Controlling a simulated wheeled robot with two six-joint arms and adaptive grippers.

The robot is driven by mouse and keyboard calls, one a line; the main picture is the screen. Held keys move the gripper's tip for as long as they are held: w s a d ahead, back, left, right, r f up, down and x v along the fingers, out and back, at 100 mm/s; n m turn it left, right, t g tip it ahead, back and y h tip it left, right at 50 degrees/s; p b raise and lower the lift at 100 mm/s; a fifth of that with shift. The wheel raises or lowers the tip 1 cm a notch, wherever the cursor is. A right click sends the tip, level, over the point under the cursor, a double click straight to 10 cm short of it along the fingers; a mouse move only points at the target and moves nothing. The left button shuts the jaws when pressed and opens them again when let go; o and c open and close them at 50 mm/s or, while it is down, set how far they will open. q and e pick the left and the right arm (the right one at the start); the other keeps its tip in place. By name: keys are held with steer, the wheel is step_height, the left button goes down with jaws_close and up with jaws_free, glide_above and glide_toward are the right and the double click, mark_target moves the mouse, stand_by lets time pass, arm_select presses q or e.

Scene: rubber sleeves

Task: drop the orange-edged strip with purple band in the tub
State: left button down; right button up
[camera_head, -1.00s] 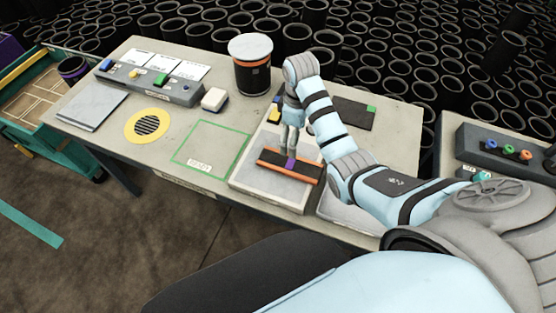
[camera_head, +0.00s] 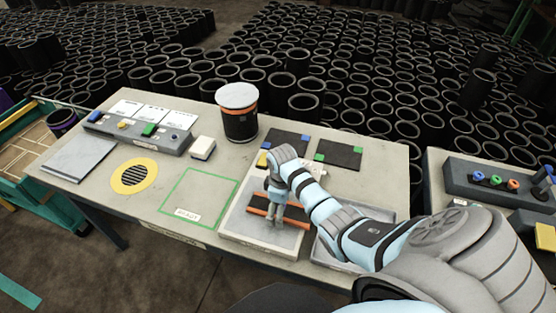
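The orange-edged dark strip (camera_head: 296,214) lies across the shallow white tray (camera_head: 252,236) near the front of the table. My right gripper (camera_head: 277,219), whose arm comes in from the right, points down over the middle of the strip and covers its purple band. Whether its fingers grip the strip cannot be seen. A grey open container (camera_head: 325,256), which may be the tub, is just right of the white tray, partly hidden by my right arm. My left gripper is not in view.
A black cylinder with a white lid (camera_head: 239,111) stands at the back. Dark mats with coloured corners (camera_head: 338,154) lie behind my arm. A green-outlined square (camera_head: 198,197) is clear. A yellow-ringed grille (camera_head: 134,176) and a button panel (camera_head: 142,130) are to the left.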

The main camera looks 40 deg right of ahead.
steer(key=shift+r, duration=0.15)
steer(key=c, duration=1.4)
steer(key=shift+o, duration=0.2)
steer(key=shift+r, duration=0.1)
